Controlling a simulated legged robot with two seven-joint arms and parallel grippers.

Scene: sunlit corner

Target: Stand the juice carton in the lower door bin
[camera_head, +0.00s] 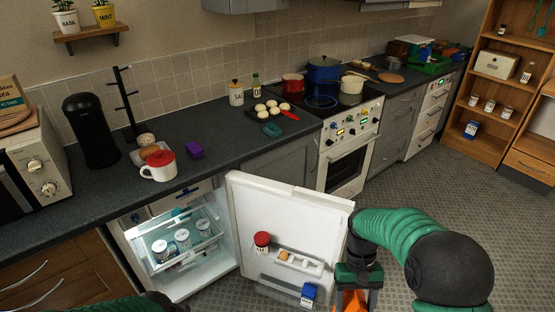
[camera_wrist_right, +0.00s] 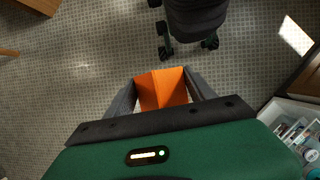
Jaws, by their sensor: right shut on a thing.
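The orange juice carton (camera_head: 350,301) is at the bottom of the head view, just right of the open fridge door (camera_head: 290,215). My right gripper (camera_head: 357,285) is shut on it; the carton's lower part is cut off by the frame. In the wrist view the carton (camera_wrist_right: 161,88) sits between the two fingers of the gripper (camera_wrist_right: 161,95). The lower door bin (camera_head: 283,288) is low on the door's inner face, left of the carton, and holds a blue container (camera_head: 308,294) at its right end. My left gripper is out of view; only a bit of that arm shows.
The upper door bin (camera_head: 312,267) holds an egg (camera_head: 283,255) and a red-lidded jar (camera_head: 262,241). The fridge interior (camera_head: 190,262) has several white tubs. The counter (camera_head: 225,130) stands above the fridge. Open floor (camera_head: 430,180) lies to the right.

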